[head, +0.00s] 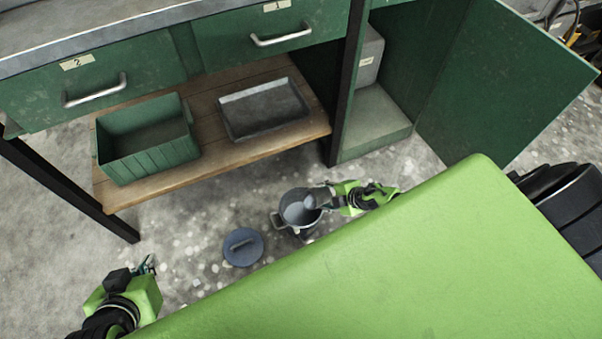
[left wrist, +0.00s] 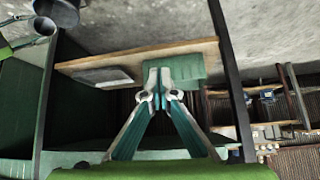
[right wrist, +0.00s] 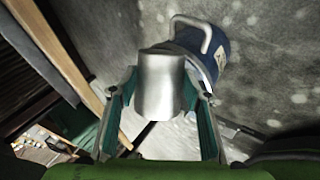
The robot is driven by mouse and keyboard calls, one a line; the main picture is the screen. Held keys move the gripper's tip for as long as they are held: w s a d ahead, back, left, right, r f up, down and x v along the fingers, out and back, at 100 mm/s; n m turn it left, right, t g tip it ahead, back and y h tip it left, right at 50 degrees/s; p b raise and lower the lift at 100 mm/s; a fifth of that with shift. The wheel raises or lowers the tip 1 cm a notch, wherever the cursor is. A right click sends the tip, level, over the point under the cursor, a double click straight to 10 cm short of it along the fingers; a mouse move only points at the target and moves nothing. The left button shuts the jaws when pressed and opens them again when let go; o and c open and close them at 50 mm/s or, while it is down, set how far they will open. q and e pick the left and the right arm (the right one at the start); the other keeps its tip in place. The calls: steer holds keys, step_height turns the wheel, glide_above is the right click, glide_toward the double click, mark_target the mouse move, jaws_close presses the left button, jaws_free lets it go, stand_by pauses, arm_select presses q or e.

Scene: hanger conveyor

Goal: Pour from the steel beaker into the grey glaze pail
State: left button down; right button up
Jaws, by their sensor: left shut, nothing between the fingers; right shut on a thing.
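The grey glaze pail (head: 286,222) stands open on the floor in front of the bench, with loop handles at its sides. My right gripper (head: 328,197) is shut on the steel beaker (head: 311,202) at the pail's right rim. The beaker appears tilted over the pail's mouth; no stream can be made out. In the right wrist view the beaker (right wrist: 160,88) sits between both fingers, with the bluish pail (right wrist: 220,42) behind it. My left gripper (head: 147,265) is shut and empty, low at the left, away from the pail; its tips meet in the left wrist view (left wrist: 158,78).
A round blue lid (head: 243,247) lies on the floor left of the pail. The bench's wooden shelf (head: 220,130) holds a green crate (head: 150,160) and a grey tray (head: 262,129). A dark bench leg (head: 75,195) stands at the left. A green cabinet door (head: 500,90) hangs open at right.

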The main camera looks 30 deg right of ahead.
arm_select(q)
steer(key=shift+g+y, duration=0.3)
steer(key=shift+g, duration=0.6)
steer(key=shift+s+a+f+p, duration=0.1)
steer(key=shift+s+a+f, duration=0.15)
steer(key=shift+s, duration=0.35)
steer(key=shift+s+a+f+p, duration=0.2)
steer(key=shift+s+f, duration=0.2)
steer(key=shift+s, duration=0.15)
steer(key=shift+s+a+f+p, duration=0.1)
steer(key=shift+s+a+f, duration=0.15)
steer(key=shift+s, duration=0.35)
steer(key=shift+s+f, duration=0.1)
steer(key=shift+s, duration=0.2)
steer(key=shift+s+a+g, duration=0.15)
steer(key=shift+s+g, duration=0.25)
steer(key=shift+s, duration=0.15)
arm_select(e)
steer(key=shift+a+h, duration=0.1)
steer(key=shift+h, duration=0.2)
